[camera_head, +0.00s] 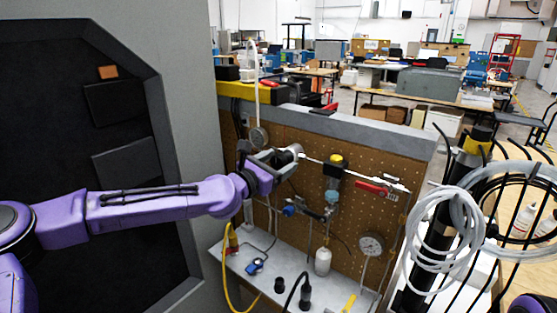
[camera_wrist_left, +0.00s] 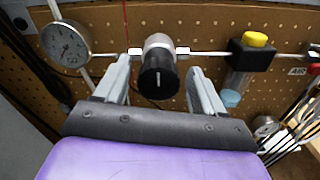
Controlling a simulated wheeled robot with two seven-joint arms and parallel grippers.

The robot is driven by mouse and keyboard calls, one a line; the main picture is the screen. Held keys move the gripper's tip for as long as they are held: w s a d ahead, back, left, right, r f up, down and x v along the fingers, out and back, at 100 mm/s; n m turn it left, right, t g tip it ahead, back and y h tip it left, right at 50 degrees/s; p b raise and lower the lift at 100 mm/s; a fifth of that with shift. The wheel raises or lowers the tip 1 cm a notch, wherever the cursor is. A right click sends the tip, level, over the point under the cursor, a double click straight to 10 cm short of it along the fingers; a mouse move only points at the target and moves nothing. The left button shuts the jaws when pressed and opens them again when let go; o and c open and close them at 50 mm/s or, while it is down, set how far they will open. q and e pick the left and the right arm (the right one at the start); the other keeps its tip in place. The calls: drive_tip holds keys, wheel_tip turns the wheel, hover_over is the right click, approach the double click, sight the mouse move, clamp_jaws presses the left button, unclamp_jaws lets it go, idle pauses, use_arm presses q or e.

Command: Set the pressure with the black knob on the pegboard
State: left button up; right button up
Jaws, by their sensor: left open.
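The black knob (camera_wrist_left: 158,80) sits below a silver regulator body (camera_wrist_left: 158,44) on the pegboard (camera_head: 315,185). In the wrist view, my left gripper (camera_wrist_left: 160,68) is open, with one finger on each side of the knob and a visible gap on both sides. The knob looks untouched. In the head view, my left gripper (camera_head: 279,158) is at the regulator, and the knob is mostly hidden there. A round pressure gauge (camera_wrist_left: 64,44) is left of the regulator; its reading is too small to tell. My right gripper is out of view.
Right of the regulator are a yellow-topped filter unit (camera_wrist_left: 249,51) and a red-handled valve (camera_head: 371,187). A lower gauge (camera_head: 371,244) and white bottle (camera_head: 322,261) are near the shelf (camera_head: 262,290). Coiled tubing (camera_head: 440,240) hangs at right. A dark-fronted cabinet (camera_head: 185,150) stands at left.

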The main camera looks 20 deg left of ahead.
use_arm(q)
drive_tip(key=shift+w, duration=0.15)
drive_tip(key=c, duration=1.1)
drive_tip(key=shift+o, duration=0.2)
drive_tip(key=shift+m, duration=0.3)
